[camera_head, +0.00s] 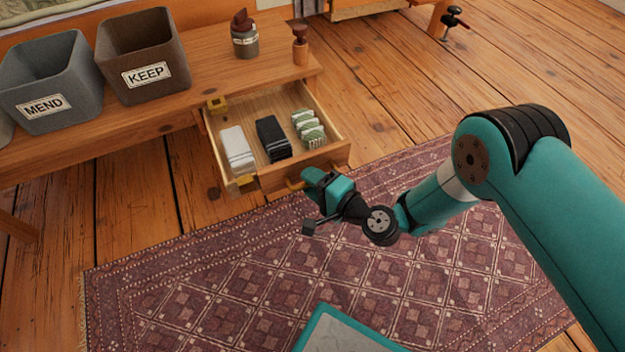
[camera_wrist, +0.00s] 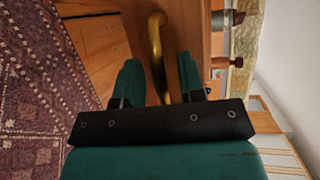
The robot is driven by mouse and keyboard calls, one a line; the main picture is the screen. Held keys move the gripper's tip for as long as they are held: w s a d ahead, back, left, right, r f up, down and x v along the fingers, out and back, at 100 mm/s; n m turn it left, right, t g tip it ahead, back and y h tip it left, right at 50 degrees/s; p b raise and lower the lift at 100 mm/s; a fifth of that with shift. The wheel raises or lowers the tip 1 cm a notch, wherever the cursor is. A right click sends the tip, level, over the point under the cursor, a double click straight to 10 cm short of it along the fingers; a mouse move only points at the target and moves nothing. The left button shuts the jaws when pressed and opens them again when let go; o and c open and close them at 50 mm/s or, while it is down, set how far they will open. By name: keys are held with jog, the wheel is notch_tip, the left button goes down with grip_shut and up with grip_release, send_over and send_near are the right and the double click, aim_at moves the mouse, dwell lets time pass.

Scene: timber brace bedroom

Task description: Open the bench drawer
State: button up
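The bench drawer (camera_head: 335,153) is pulled out from under the wooden bench (camera_head: 205,85) in the head view. A white, a dark and a green-and-white folded item lie inside it. Its brass handle (camera_head: 292,184) is on the drawer's front face, partly hidden by my gripper (camera_head: 308,179). In the wrist view the handle (camera_wrist: 156,45) stands between the two teal fingers of my gripper (camera_wrist: 158,80). Gaps show on both sides of the handle, so the fingers are open around it and not clamped. Whether a finger touches it elsewhere is hidden.
A grey MEND bin (camera_head: 50,85) and a brown KEEP bin (camera_head: 145,60) stand on the bench. A jar (camera_head: 245,40) and a wooden peg-like piece (camera_head: 300,45) stand near its right end. A patterned rug (camera_head: 250,260) covers the floor before the drawer.

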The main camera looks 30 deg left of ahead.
jog(key=shift+w+d, duration=0.1)
jog(key=shift+w, duration=0.05)
jog(key=shift+d, duration=0.15)
jog(key=p+v, duration=1.7)
jog(key=p, duration=0.7)
jog(key=shift+r, duration=0.1)
